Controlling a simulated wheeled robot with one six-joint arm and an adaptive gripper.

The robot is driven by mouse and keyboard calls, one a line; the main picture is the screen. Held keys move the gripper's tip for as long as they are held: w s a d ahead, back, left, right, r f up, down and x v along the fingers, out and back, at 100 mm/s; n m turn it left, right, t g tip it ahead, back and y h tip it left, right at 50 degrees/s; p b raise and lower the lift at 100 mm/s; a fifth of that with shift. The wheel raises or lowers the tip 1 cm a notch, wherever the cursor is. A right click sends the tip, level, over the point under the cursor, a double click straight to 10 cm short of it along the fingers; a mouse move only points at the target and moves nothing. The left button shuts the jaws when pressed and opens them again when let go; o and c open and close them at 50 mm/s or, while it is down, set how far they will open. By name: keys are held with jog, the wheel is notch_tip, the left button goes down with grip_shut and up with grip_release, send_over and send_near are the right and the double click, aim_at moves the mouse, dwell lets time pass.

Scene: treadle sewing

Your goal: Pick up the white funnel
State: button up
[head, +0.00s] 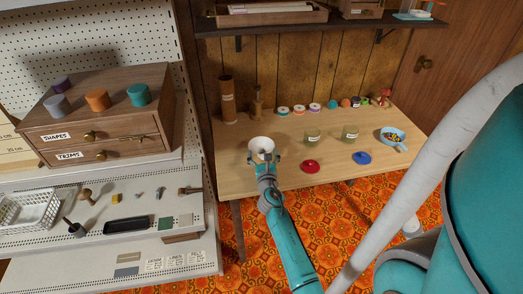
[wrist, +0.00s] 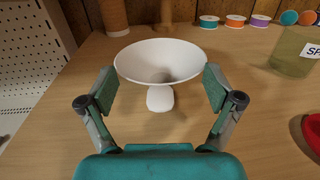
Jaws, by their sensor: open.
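The white funnel (wrist: 160,62) stands upright on the wooden table, wide mouth up and narrow part down, in the middle of the wrist view. In the head view the funnel (head: 261,146) is at the table's front left area. My gripper (wrist: 160,90) is open, with one finger on each side of the funnel. The fingertips are close to the funnel's sides below the rim; I cannot tell whether they touch it. In the head view my gripper (head: 264,158) reaches the funnel from the front. Nothing is held.
A tall brown cylinder (head: 227,100) stands behind the funnel. Shelving (head: 200,215) flanks the left.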

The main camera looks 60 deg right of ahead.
jog(key=c, duration=1.7)
jog(key=shift+r, duration=0.1)
